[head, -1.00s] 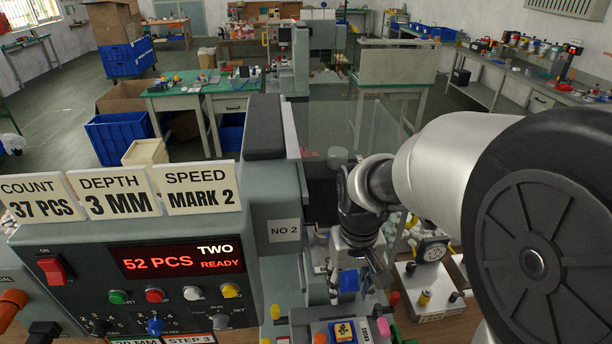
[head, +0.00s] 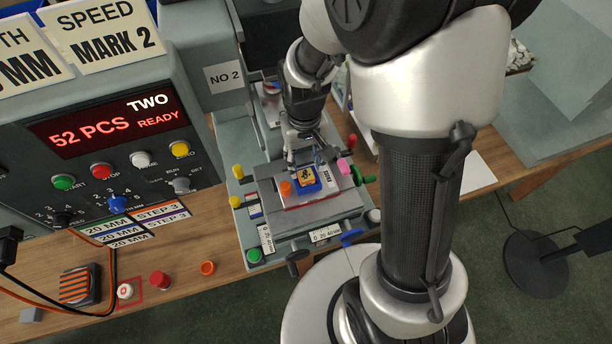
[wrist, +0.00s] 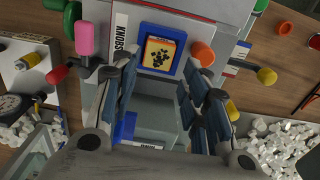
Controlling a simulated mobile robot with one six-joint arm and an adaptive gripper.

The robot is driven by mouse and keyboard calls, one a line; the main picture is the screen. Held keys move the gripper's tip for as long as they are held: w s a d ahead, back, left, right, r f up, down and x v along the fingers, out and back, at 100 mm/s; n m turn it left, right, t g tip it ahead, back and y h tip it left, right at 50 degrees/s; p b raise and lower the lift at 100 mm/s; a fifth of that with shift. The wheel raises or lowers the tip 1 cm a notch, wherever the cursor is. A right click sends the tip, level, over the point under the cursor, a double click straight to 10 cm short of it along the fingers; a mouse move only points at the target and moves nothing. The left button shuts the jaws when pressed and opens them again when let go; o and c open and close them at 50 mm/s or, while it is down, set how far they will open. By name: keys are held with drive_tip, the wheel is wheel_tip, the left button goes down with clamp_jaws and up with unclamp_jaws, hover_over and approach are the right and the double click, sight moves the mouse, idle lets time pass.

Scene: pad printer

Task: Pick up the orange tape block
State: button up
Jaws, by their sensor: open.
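A small orange block with a dark print (head: 306,178) lies in a blue nest (head: 322,185) on the grey printer table. It also shows in the wrist view (wrist: 160,56), its orange-yellow face framed by the blue nest (wrist: 144,69). A dark block with orange stripes (head: 76,285) lies on the wooden bench at the lower left; I cannot tell which of the two is the tape block. My gripper (head: 304,153) is open and empty, just behind and above the printed block. In the wrist view my gripper's fingers (wrist: 160,92) are spread apart, with the printed block beyond them.
An orange knob (head: 286,188), a pink knob (head: 345,166) and yellow knobs stand close around the printer table (head: 264,190). The control box (head: 110,140) rises at the left. A red button (head: 160,280) and an orange ring (head: 208,268) lie on the bench.

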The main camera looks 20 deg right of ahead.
sight(306, 174)
wheel_tip(306, 174, down, 5)
drive_tip(key=shift+d+r+b, duration=0.15)
drive_tip(key=shift+b, duration=0.6)
drive_tip(key=shift+c, duration=0.3)
drive_tip(key=c, duration=0.7)
drive_tip(key=shift+r, duration=0.15)
